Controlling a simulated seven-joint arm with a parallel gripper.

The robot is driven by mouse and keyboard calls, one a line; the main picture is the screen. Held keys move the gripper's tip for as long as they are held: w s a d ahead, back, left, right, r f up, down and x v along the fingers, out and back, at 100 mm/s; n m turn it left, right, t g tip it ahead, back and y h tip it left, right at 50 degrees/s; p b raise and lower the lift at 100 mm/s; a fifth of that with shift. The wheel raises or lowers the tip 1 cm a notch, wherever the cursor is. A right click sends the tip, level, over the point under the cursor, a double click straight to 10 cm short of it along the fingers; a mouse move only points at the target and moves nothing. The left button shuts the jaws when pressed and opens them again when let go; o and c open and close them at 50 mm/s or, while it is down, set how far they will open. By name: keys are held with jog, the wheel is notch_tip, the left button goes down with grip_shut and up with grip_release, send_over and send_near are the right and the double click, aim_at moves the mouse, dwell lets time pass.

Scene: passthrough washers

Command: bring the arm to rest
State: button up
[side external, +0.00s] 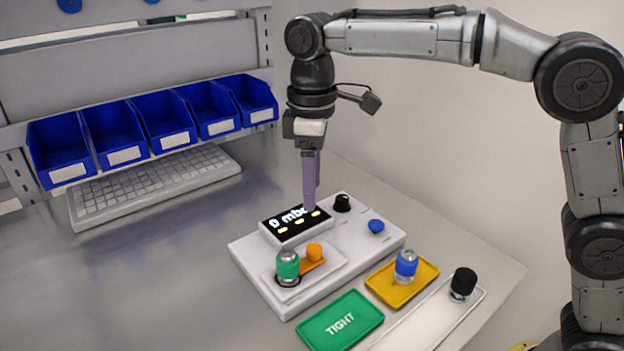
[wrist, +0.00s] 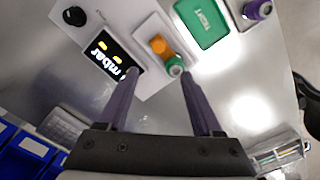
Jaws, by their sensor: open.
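My gripper (side external: 312,205) hangs nearly upright over the white test unit (side external: 375,243), with its purple fingers near the display (side external: 290,222). In the wrist view, the two fingers (wrist: 157,74) are apart with nothing between the tips. The display is lit and reads about "0 mbar" in the side external view, partly covered by my fingers. A green-collared fitting (side external: 288,267) stands upright on the front of the unit, beside an orange part (side external: 314,252). I cannot tell if the fingertips touch the unit.
A green "TIGHT" tray (side external: 322,333) looks empty. A yellow tray (side external: 425,272) holds a blue-collared fitting (side external: 406,265). A black-capped fitting (side external: 463,283) stands on a white tray (side external: 415,330). Blue bins (side external: 60,160) and a keyboard (side external: 150,190) are behind. A purple-collared piece (wrist: 258,9) shows in the wrist view.

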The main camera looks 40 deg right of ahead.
jog(key=shift+d+r, duration=0.1)
jog(key=shift+r, duration=0.1)
jog(key=s+d+r+m+t, duration=0.2)
jog(key=s+d+r, duration=0.5)
jog(key=d+r, duration=0.15)
jog(key=s+d+f+m+t, duration=0.25)
jog(key=s+d, duration=0.45)
jog(key=s, duration=0.4)
jog(key=s+d+f+m+t, duration=0.1)
jog(key=s+d+f+m, duration=0.1)
jog(key=s+f+m, duration=0.2)
jog(key=s+f, duration=0.3)
jog(key=f, duration=0.4)
jog(key=shift+s, duration=0.2)
jog(key=shift+m, duration=0.25)
